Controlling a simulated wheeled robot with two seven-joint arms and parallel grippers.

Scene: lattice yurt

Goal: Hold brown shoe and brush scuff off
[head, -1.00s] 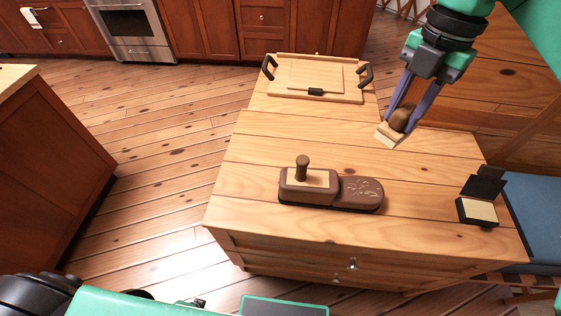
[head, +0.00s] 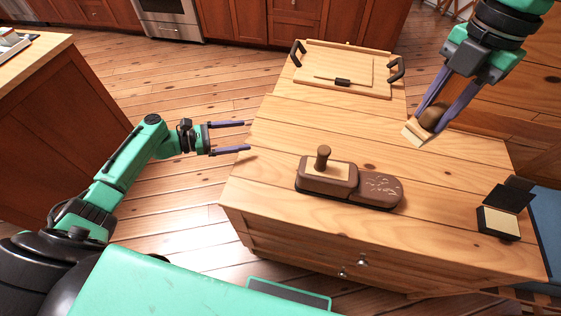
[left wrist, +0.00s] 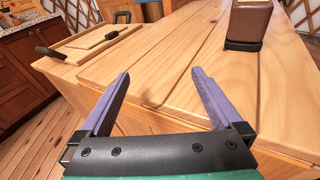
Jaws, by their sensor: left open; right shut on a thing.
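The brown shoe (head: 381,189) lies on the wooden table, with pale scuff marks on its toe. A brown knob stands up from the pale top of its heel end. The shoe's dark-soled end also shows in the left wrist view (left wrist: 250,22). My right gripper (head: 432,112) is shut on a brush (head: 416,132) with a brown knob and pale block, held above the table at the right. My left gripper (head: 248,136) is open and empty, left of the table's edge and apart from the shoe. Its open fingers show in the left wrist view (left wrist: 160,88).
A wooden tray (head: 312,80) with black handles sits at the table's back. A small open black box (head: 497,222) with a pale pad stands at the right front. The table (head: 270,130) is clear left of the shoe. A red-brown cabinet (head: 75,110) stands at the left.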

